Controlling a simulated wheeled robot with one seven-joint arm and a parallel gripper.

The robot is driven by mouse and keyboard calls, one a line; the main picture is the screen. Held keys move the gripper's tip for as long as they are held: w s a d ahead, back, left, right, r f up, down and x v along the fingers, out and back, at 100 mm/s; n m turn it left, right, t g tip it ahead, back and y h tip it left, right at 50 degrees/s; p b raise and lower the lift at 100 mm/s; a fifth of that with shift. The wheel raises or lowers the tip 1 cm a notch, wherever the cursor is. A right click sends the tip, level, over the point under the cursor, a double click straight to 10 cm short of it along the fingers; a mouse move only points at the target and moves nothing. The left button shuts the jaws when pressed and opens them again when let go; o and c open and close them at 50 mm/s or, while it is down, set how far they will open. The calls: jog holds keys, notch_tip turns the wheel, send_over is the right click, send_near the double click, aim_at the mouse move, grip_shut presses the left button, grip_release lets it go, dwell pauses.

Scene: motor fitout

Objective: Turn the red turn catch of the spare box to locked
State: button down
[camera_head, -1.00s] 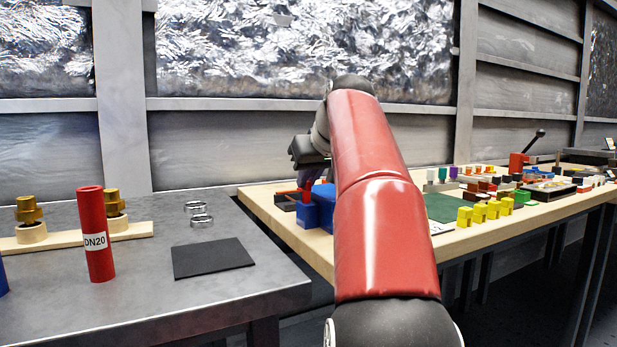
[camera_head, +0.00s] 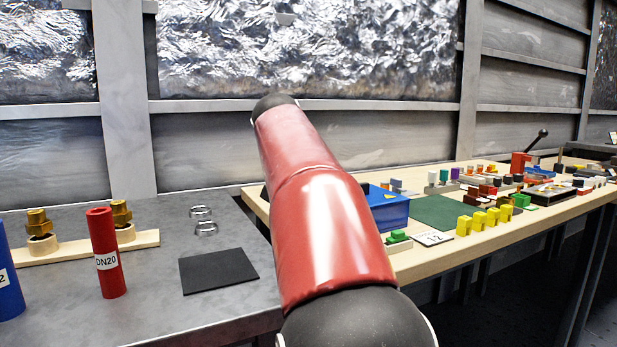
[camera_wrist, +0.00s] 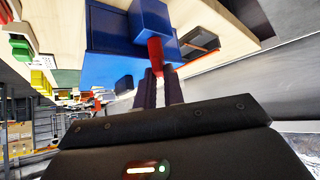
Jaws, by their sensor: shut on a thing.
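The spare box is blue; in the head view its right part (camera_head: 388,212) shows behind my red arm, and the arm hides the rest. In the wrist view the blue box (camera_wrist: 112,62) is close in front of my gripper. The red turn catch (camera_wrist: 156,54) stands out beside a raised blue block on the box. My gripper (camera_wrist: 160,73) has its two dark fingers shut on the red catch. The fingers cover the catch's near end, and I cannot tell its exact turn position. The arm hides gripper and catch in the head view.
A dark open tray (camera_wrist: 196,43) lies close beside the box. A green mat (camera_head: 445,211), yellow blocks (camera_head: 480,217) and a green block (camera_head: 397,238) lie right of it. The grey bench at left holds a red DN20 pipe (camera_head: 106,255) and a black pad (camera_head: 218,270).

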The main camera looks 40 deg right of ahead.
jog(key=m+g, duration=0.1)
jog(key=m+g+p, duration=0.1)
jog(key=m, duration=0.1)
jog(key=m+g+h+p, duration=0.1)
jog(key=shift+w+a+r+m, duration=0.1)
jog(key=shift+w+m, duration=0.2)
jog(key=shift+w, duration=0.05)
jog(key=m+g+p, duration=0.1)
jog(key=m+g, duration=0.2)
jog(key=m, duration=0.1)
jog(key=shift+w+g, duration=0.15)
jog(key=shift+g, duration=0.15)
jog(key=shift+m, duration=0.4)
jog(key=c, duration=1.5)
grip_release()
jog(key=v, duration=0.7)
jog(key=shift+a, duration=0.25)
jog(key=shift+r, duration=0.1)
